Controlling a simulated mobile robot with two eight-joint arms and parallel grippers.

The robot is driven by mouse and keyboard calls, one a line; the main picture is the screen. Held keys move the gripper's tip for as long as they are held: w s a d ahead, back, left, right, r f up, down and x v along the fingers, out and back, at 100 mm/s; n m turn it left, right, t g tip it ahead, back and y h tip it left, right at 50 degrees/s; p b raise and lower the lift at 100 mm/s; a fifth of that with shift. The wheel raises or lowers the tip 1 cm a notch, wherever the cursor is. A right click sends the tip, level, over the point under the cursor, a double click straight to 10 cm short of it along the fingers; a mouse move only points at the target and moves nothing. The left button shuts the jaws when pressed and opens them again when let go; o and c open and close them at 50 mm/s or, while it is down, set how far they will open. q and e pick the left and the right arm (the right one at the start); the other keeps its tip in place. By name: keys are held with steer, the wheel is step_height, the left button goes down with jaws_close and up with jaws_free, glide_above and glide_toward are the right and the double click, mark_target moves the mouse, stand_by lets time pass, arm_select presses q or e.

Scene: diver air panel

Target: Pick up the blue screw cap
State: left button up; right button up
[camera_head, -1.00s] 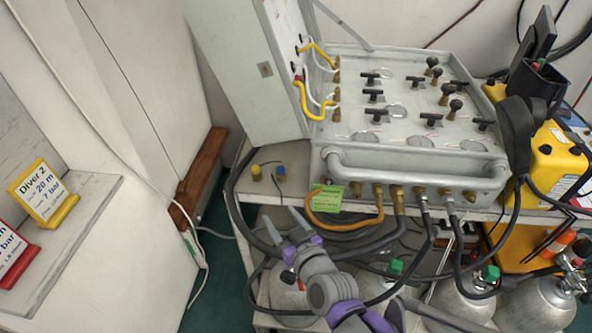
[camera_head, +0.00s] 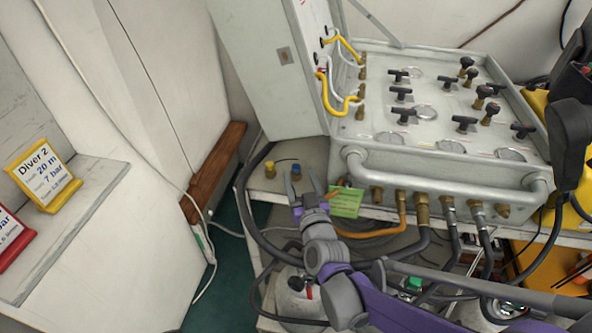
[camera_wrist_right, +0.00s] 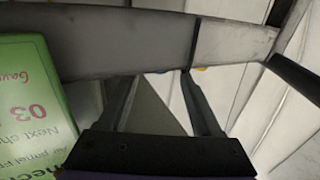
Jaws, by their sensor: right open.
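The blue screw cap (camera_head: 296,171) stands near the front left corner of the panel's shelf, just right of a yellow cap (camera_head: 270,170). My right gripper (camera_head: 302,182) is open and empty, its fingertips close in front of the blue cap; I cannot tell whether they touch it. In the right wrist view the two fingers (camera_wrist_right: 158,90) point at a grey bar-like edge, and only tiny coloured slivers show there, so the caps are mostly hidden. My left gripper is not in view.
A green tag (camera_head: 345,202) hangs right beside my right gripper. The grey air panel (camera_head: 440,110) with knobs and a front rail stands behind to the right. Brass fittings and hoses (camera_head: 422,212) hang below it. A black hose (camera_head: 245,205) curves round the shelf's left end.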

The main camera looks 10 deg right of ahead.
mark_target(296, 171)
steer(key=w, duration=0.2)
steer(key=shift+w, duration=0.35)
jaws_close()
